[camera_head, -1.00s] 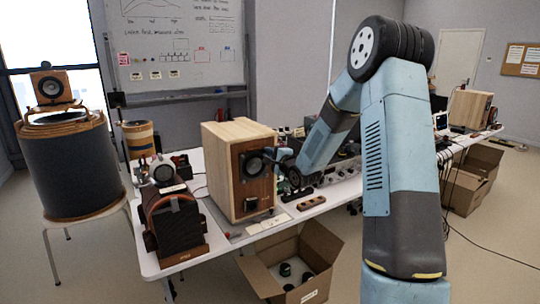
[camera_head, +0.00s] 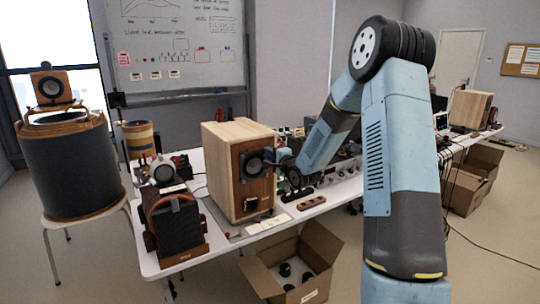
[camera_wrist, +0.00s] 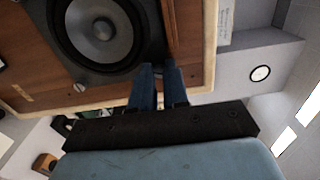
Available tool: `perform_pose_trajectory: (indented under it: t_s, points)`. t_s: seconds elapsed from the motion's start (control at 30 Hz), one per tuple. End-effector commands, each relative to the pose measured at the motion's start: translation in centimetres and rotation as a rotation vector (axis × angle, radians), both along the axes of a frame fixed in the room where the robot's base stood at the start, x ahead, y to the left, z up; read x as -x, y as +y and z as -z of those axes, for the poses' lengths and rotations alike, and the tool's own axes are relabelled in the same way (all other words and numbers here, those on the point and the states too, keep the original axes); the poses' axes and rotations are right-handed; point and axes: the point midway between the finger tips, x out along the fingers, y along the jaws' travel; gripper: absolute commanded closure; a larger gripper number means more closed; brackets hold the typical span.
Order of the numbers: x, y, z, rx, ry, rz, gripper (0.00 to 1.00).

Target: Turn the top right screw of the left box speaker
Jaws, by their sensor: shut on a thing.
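The left box speaker (camera_head: 225,185), pale wood with a brown front, stands on the white table in the head view. Its dark round driver (camera_head: 254,165) faces me. In the wrist view the driver (camera_wrist: 100,30) fills the upper left, on a dark mounting plate. My gripper (camera_wrist: 160,68) has its blue fingers close together at a corner of this plate. It is shut on the screw there, which the fingertips hide. In the head view my gripper (camera_head: 274,155) is at the driver's upper right. Another slotted screw (camera_wrist: 78,88) shows at a different corner of the plate.
A black-and-brown device (camera_head: 172,225) stands left of the speaker. A wooden block with holes (camera_head: 311,202) lies on the table at its right. An open cardboard box (camera_head: 268,284) with dark items stands below the table's front edge. Another box speaker (camera_head: 470,108) stands far right.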

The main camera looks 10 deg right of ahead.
Motion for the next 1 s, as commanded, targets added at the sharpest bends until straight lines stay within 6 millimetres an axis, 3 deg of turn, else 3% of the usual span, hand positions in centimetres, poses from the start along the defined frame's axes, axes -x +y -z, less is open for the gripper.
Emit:
perform_pose_trajectory:
  t_s: [0.3, 0.63, 0.77, 1.0]
  points:
    - [0.1, 0.0, 0.3, 0.0, 0.006, -0.001, 0.6]
    - [0.5, -0.2, 0.2, -0.001, 0.004, 0.0, 0.6]
    - [2.0, -0.7, 0.2, -0.001, 0.004, 0.002, 0.6]
    - [6.4, -2.2, 0.2, 0.001, 0.005, 0.002, 0.6]
